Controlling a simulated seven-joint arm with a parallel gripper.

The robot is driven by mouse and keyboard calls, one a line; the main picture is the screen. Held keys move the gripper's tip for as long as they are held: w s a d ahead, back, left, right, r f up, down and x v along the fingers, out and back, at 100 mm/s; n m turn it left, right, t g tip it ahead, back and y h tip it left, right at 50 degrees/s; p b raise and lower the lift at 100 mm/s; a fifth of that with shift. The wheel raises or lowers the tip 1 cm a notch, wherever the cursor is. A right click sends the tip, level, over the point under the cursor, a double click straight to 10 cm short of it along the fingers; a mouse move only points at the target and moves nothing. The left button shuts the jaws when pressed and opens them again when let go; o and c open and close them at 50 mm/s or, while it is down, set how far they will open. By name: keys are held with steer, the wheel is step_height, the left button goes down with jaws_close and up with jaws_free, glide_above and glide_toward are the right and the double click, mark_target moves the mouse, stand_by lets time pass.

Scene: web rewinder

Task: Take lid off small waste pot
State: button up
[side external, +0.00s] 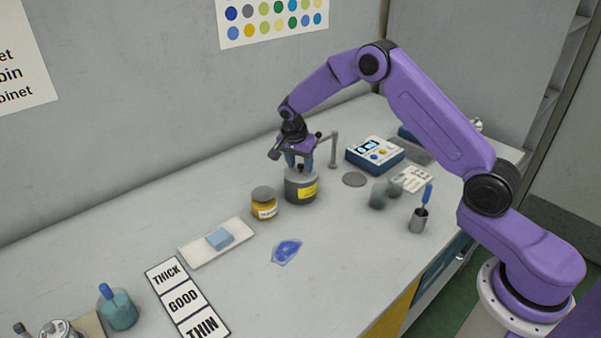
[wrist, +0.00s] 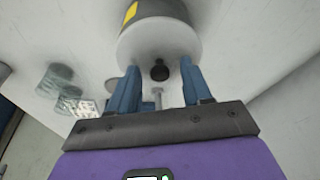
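The small waste pot (side external: 301,190) is a dark grey round pot with a yellow label, standing upright on the bench. Its lid is on, a pale disc (wrist: 160,42) with a black knob (wrist: 159,71) in the wrist view. My gripper (side external: 300,166) is right above the pot, pointing down. In the wrist view its blue fingers (wrist: 160,84) are apart, one on each side of the knob, with a gap to it on both sides. In the side view the fingers partly hide the lid and knob.
A yellow jar (side external: 264,204) with a grey lid stands close to the pot's left. A grey disc (side external: 354,180) lies to the right, with a blue-and-white device (side external: 374,155) behind it. A thin grey post (side external: 333,151) stands behind my gripper. Bench in front is mostly clear.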

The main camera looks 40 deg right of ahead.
jaws_close()
steer(key=shift+r, duration=0.1)
